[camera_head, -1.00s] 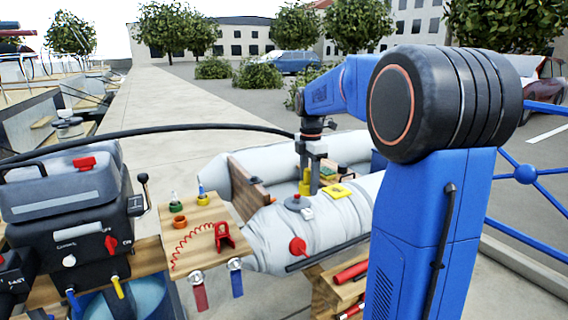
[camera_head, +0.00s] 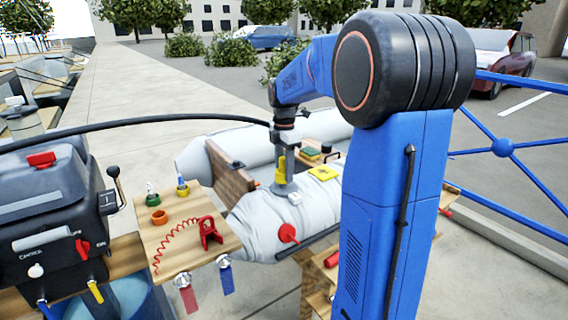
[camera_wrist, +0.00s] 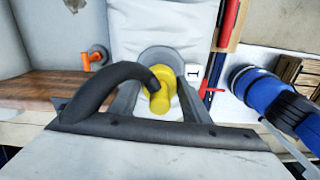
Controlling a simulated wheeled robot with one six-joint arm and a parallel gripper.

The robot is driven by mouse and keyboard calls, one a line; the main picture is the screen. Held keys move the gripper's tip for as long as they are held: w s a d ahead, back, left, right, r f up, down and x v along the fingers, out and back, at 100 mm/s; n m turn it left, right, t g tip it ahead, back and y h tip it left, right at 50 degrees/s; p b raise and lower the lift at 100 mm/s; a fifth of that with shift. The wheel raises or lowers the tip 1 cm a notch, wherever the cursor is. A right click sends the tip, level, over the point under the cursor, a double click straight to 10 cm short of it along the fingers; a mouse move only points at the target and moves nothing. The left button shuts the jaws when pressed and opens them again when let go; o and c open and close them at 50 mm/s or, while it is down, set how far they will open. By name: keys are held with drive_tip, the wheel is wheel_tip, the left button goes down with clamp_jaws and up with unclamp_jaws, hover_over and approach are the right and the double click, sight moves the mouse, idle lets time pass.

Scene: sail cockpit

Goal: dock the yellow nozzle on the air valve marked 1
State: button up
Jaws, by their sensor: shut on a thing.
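My gripper (camera_head: 281,180) is shut on the yellow nozzle (camera_head: 281,166) above the inflatable boat's light grey tube. In the wrist view the yellow nozzle (camera_wrist: 160,98) sits between the two grey fingers, with a thick black hose curving off to its left. A grey round valve base (camera_head: 291,188) lies on the tube under the gripper. It also shows behind the nozzle in the wrist view (camera_wrist: 160,54). A white tag marked 1 (camera_wrist: 192,72) is just right of it. The nozzle hides the valve's centre, so I cannot tell whether they touch.
A red disc-shaped part (camera_head: 288,233) sits lower on the tube. A yellow flat item (camera_head: 324,172) lies right of the gripper. A wooden board (camera_head: 180,235) with coloured rings and a red coiled cord stands at left, beside a black outboard motor (camera_head: 50,210).

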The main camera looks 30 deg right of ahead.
drive_tip(key=shift+f, duration=0.55)
drive_tip(key=shift+d+f, duration=0.15)
drive_tip(key=shift+f, duration=0.4)
idle(1.5)
drive_tip(key=o, duration=0.9)
drive_tip(key=shift+c, duration=0.2)
drive_tip(key=shift+r, duration=5.5)
